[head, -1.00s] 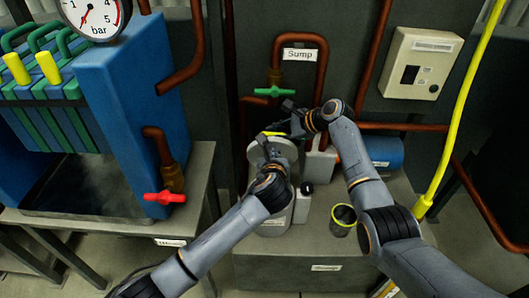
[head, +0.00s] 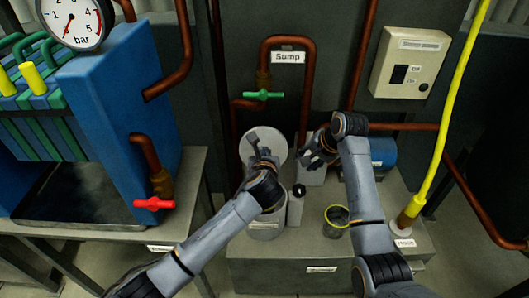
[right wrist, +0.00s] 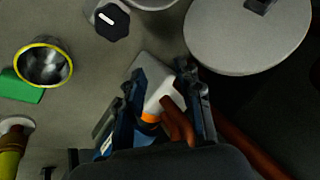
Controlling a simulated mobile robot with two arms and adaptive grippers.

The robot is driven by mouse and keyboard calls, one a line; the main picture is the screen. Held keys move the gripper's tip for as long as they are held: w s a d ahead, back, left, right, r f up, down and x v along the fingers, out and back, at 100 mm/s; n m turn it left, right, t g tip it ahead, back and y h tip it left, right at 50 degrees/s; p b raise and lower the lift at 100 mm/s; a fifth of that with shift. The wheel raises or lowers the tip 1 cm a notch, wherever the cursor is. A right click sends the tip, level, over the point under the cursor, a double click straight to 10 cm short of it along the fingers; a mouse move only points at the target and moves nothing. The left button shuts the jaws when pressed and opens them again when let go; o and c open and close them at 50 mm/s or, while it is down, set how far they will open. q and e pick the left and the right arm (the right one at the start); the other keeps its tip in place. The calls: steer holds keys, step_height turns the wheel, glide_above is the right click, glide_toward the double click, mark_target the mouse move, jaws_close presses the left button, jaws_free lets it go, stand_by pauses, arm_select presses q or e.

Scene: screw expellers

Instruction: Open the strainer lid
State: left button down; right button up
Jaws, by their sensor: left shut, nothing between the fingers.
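The strainer appears to be the grey cylindrical vessel (head: 268,229) at the middle of the head view. A round pale grey lid (head: 275,133) is at its top, partly hidden by my left gripper (head: 262,150). My left gripper is shut and empty, over the lid's face; contact cannot be told. The lid (right wrist: 240,45) also shows at upper right in the right wrist view, with a dark fitting cut by the top edge. My right gripper (head: 312,155) is right of the lid. In the right wrist view its fingers (right wrist: 160,88) are apart, with nothing gripped.
A yellow-rimmed cup (head: 337,217) and a black knob (head: 299,190) are near the vessel. A green valve handle (head: 263,95) is on the pipe behind. A blue motor (head: 383,154) and a yellow hose (head: 446,130) are at right. A red-handled valve (head: 154,203) is at left.

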steer(key=s+d+f+n+g+h, duration=0.15)
steer(key=s+d+f, duration=0.25)
steer(key=s+f, duration=0.5)
steer(key=s+d+f+n+g+h, duration=0.15)
steer(key=s+d+f, duration=0.25)
steer(key=s+f, duration=0.5)
arm_select(q)
steer(key=shift+s+f+t+p, duration=0.1)
steer(key=shift+s+t+p, duration=0.25)
steer(key=shift+p, duration=0.45)
arm_select(e)
steer(key=s+a+f+n, duration=0.1)
steer(key=s+f+n, duration=0.1)
steer(key=s+f, duration=0.6)
steer(key=s+f+n, duration=0.3)
steer(key=s+f, duration=0.5)
steer(key=s, duration=0.7)
steer(key=shift+s+a+n, duration=0.15)
steer(key=shift+a+n, duration=0.15)
steer(key=shift+a, duration=0.05)
arm_select(q)
steer(key=shift+s, duration=0.15)
